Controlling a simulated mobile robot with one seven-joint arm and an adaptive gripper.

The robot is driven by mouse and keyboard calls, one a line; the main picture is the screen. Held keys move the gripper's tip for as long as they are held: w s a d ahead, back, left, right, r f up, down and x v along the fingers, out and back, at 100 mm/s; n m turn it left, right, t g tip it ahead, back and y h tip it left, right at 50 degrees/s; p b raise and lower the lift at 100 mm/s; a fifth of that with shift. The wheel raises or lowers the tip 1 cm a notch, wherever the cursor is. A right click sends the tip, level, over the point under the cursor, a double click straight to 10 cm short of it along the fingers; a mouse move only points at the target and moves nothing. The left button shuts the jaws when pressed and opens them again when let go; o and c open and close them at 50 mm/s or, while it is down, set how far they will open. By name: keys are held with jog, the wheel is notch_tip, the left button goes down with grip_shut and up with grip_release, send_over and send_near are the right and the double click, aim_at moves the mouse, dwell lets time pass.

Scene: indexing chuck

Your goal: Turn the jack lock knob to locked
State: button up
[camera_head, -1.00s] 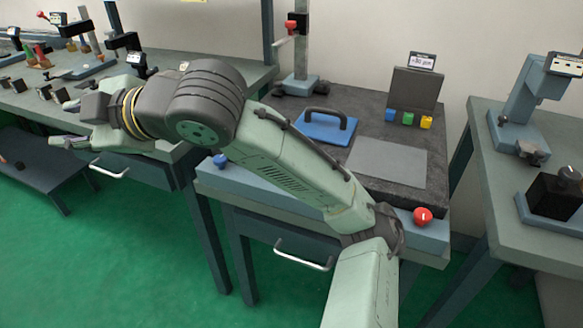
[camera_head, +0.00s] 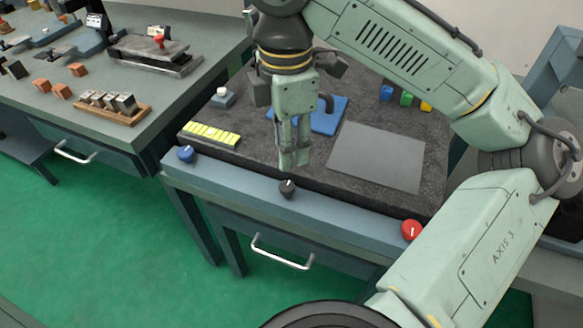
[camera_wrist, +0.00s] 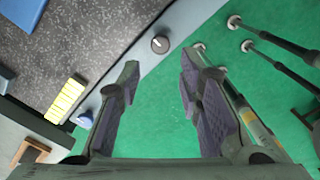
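Three knobs sit along the blue-grey front edge of the granite-topped table: a blue one (camera_head: 186,154) at left, a black one (camera_head: 288,189) in the middle and a red one (camera_head: 411,230) at right. No readable label shows which is the jack lock. My gripper (camera_head: 295,160) points down just behind and above the black knob, apart from it. In the wrist view the gripper (camera_wrist: 160,80) is open and empty. The black knob (camera_wrist: 160,44) lies beyond the fingertips with a light pointer mark. The blue knob (camera_wrist: 85,118) is left of the left finger.
A yellow segmented block (camera_head: 210,135) and a white button box (camera_head: 222,97) lie on the granite at left. A blue plate with a handle (camera_head: 328,118) and a grey mat (camera_head: 378,157) lie behind and right. A drawer handle (camera_head: 281,252) juts out below.

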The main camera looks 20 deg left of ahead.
aim_at(287, 186)
notch_tip(287, 186, down, 10)
jog(key=shift+s+r, duration=0.15)
jog(key=shift+c, duration=0.6)
grip_shut()
